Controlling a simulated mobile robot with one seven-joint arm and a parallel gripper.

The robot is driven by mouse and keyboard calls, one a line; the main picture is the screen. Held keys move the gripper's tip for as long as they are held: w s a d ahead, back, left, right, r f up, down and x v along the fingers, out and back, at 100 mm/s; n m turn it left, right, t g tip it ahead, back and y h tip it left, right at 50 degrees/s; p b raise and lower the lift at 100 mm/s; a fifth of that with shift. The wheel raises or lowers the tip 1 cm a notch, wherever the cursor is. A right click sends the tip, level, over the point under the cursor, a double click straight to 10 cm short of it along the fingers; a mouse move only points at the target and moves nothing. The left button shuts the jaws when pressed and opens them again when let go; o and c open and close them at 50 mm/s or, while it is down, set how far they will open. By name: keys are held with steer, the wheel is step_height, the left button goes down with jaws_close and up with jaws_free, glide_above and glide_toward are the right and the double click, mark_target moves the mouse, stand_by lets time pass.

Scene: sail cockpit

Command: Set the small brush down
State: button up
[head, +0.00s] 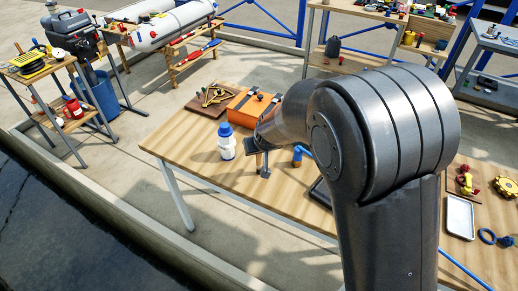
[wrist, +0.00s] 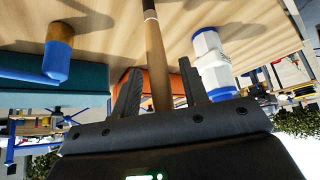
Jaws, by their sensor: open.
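The small brush shows in the wrist view as a slim wooden handle (wrist: 157,62) with a dark band and a pale end. It lies between the two fingers of my gripper (wrist: 160,68). The fingers are open, with a visible gap beside the handle. I cannot tell whether the brush is fully resting on the wooden table (head: 205,168). In the head view my gripper (head: 262,165) is low over the table, right of the white bottle, and my arm hides much of it. The brush cannot be made out clearly there.
A white bottle with a blue cap (head: 226,142) stands close left of my gripper. A blue piece with a tan end (wrist: 58,55) is on its other side. An orange case (head: 250,106) and a brown board (head: 210,101) lie behind. The front left tabletop is clear.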

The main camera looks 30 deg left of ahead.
steer(key=shift+r, duration=0.25)
steer(key=v, duration=1.2)
steer(key=s+d+r+m+h, duration=0.15)
steer(key=d+r, duration=0.25)
steer(key=d, duration=0.8)
steer(key=d+r+m, duration=0.3)
steer(key=d+r, duration=0.1)
steer(key=d, duration=0.8)
steer(key=s+d+r+m+t+h, duration=0.1)
steer(key=s+d+m+h, duration=0.2)
steer(key=s+d, duration=1.1)
steer(key=shift+d+m, duration=0.75)
steer(key=shift+d, duration=0.45)
